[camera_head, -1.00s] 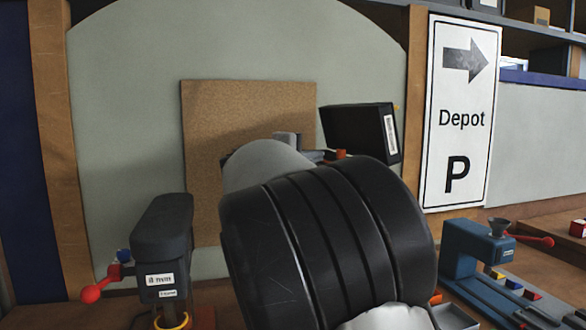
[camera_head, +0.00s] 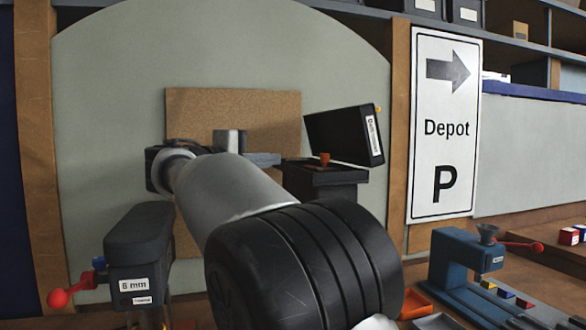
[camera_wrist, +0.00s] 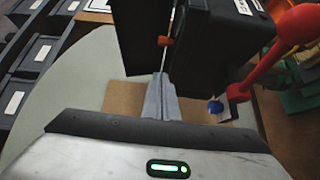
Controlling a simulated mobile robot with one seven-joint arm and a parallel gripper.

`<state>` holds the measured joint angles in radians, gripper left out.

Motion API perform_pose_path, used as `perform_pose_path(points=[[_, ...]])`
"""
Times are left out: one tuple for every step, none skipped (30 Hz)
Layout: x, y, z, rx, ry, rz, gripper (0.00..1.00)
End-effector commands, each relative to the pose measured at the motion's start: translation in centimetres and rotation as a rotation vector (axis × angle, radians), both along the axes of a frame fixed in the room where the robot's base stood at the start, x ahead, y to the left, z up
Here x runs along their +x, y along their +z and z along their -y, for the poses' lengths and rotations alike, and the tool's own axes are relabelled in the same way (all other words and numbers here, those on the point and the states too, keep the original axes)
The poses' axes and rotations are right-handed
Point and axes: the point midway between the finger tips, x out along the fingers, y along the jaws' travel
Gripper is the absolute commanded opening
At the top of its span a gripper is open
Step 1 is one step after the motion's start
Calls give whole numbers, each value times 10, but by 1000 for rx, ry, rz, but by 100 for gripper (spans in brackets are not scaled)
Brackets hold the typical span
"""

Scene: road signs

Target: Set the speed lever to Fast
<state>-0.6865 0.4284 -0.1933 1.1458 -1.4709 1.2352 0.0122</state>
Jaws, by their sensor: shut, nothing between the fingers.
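No marking that reads Fast or speed is legible, so I cannot tell for sure which lever is the speed lever. A small orange knob (camera_head: 324,159) stands on top of a black machine (camera_head: 330,185) in the middle. My gripper (camera_head: 278,159) is shut and empty, its fingers pointing right towards that machine, close to the knob. In the wrist view the grey closed fingers (camera_wrist: 160,82) end just below an orange piece (camera_wrist: 166,41) on a thin rod. I cannot tell whether they touch it.
A tilted black box (camera_head: 340,135) with a white label is above the machine. A dark machine (camera_head: 140,240) with a red ball is at lower left. A blue press (camera_head: 465,260) with a red lever is at right. A corkboard (camera_head: 230,105) and a Depot sign (camera_head: 445,110) are behind.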

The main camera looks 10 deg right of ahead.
Motion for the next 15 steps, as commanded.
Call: perform_pose_path(points=[[4,-2,2,5,-5,-1,0],[6,-2,4,5,-6,-3,0],[9,-1,6,5,-7,-5,0],[11,0,8,5,-6,-5,0],[14,0,11,5,-6,-4,0],[18,0,15,5,-7,-4,0],[22,0,19,4,-8,-5,0],[27,-1,23,4,-7,-5,0],[33,-1,28,4,-8,-5,0],[38,0,33,4,-9,-3,0],[43,-1,38,3,-7,-4,0],[50,-1,44,3,-9,-4,0],[55,-1,48,4,-7,-3,0],[60,-1,52,4,-8,-3,0],[66,-1,57,4,-7,-3,0]])
